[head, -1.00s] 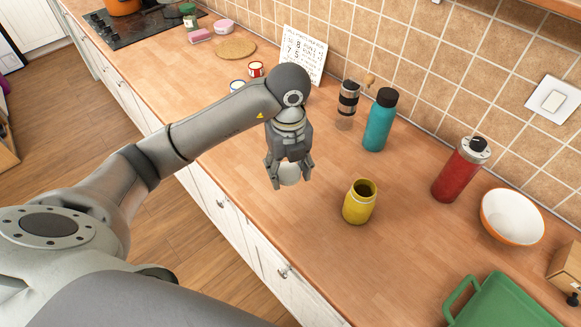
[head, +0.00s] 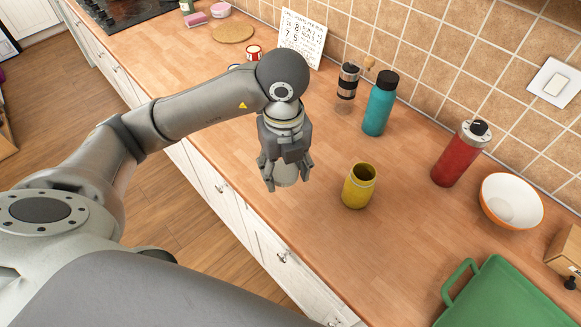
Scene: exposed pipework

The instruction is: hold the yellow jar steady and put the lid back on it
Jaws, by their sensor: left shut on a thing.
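The yellow jar (head: 357,190) stands upright and open on the wooden counter, its dark mouth showing. My left gripper (head: 285,180) points down to the left of the jar, apart from it. It is shut on a pale whitish round thing, which looks like the lid (head: 286,176). The fingers partly cover the lid, and it seems held above the counter near its front edge. My right gripper is not in the head view, and nothing holds the jar.
Behind the jar stand a teal bottle (head: 380,104), a grinder (head: 348,82) and a red bottle (head: 460,154). An orange-and-white bowl (head: 511,201) and a green tray (head: 512,298) are to the right. The counter (head: 330,255) in front of the jar is clear.

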